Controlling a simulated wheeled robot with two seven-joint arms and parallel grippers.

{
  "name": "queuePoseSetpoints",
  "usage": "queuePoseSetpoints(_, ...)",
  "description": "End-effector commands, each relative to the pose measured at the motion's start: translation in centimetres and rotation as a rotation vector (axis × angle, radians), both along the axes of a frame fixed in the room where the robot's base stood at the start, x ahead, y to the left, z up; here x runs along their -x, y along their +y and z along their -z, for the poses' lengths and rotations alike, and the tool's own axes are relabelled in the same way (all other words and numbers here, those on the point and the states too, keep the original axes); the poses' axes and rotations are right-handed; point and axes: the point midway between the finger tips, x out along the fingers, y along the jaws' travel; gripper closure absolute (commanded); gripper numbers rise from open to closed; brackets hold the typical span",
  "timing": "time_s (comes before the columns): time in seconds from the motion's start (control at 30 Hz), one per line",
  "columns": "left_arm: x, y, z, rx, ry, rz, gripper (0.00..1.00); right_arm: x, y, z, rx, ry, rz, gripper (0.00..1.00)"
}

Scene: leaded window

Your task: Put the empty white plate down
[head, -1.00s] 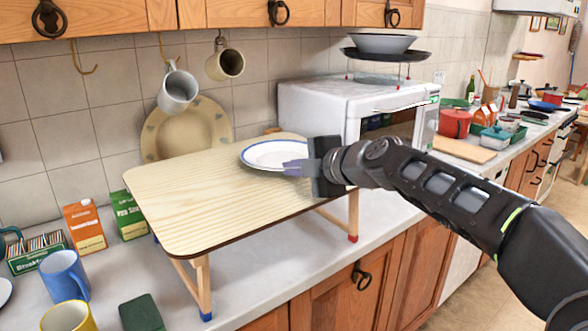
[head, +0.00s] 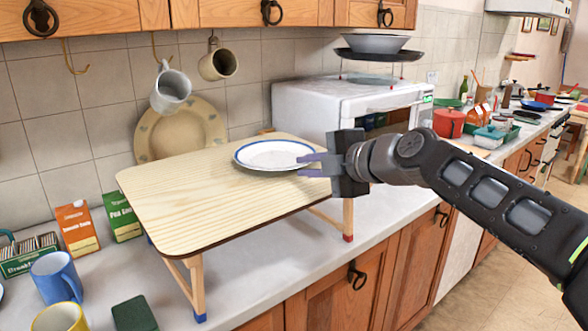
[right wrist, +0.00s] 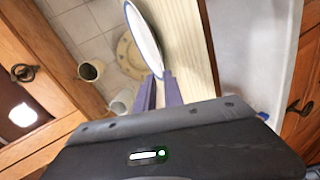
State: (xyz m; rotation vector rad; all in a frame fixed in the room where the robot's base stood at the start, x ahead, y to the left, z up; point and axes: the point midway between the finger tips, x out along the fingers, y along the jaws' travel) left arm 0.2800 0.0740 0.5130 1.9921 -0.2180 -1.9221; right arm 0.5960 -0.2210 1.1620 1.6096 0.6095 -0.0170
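The empty white plate (head: 272,153) with a blue rim lies flat on the light wooden top of the small folding table (head: 200,200), near its back right corner. My right gripper (head: 308,165) is at the plate's right edge, its two fingers apart. In the right wrist view the plate (right wrist: 143,32) shows edge-on beside the table top (right wrist: 185,50). There the fingers (right wrist: 160,90) stand apart with a gap between them, close to the plate's rim. I cannot tell whether a finger still touches the rim. My left gripper is out of view.
A white microwave (head: 325,105) stands behind my right gripper. Two mugs (head: 172,88) hang above a beige plate (head: 180,130) leaning on the wall. Cartons (head: 78,228) and a blue mug (head: 57,276) stand left of the table. The table's front and left are clear.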

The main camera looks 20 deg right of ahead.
Motion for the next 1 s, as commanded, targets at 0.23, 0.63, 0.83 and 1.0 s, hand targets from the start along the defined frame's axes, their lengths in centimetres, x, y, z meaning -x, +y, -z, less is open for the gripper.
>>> queuePoseSetpoints(0.23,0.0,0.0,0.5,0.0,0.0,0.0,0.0,3.6,-1.6,-1.5,-0.001,-0.002,0.0,0.88)
queuePoseSetpoints(0.63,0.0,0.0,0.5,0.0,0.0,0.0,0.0,4.4,-1.9,-1.9,0.0,0.0,0.0,0.88)
queuePoseSetpoints(0.83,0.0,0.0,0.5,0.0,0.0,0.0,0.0,4.4,-1.9,-1.9,0.0,0.0,0.0,0.88)
queuePoseSetpoints(1.0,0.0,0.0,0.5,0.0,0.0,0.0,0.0,4.4,-1.9,-1.9,0.0,0.0,0.0,0.88)
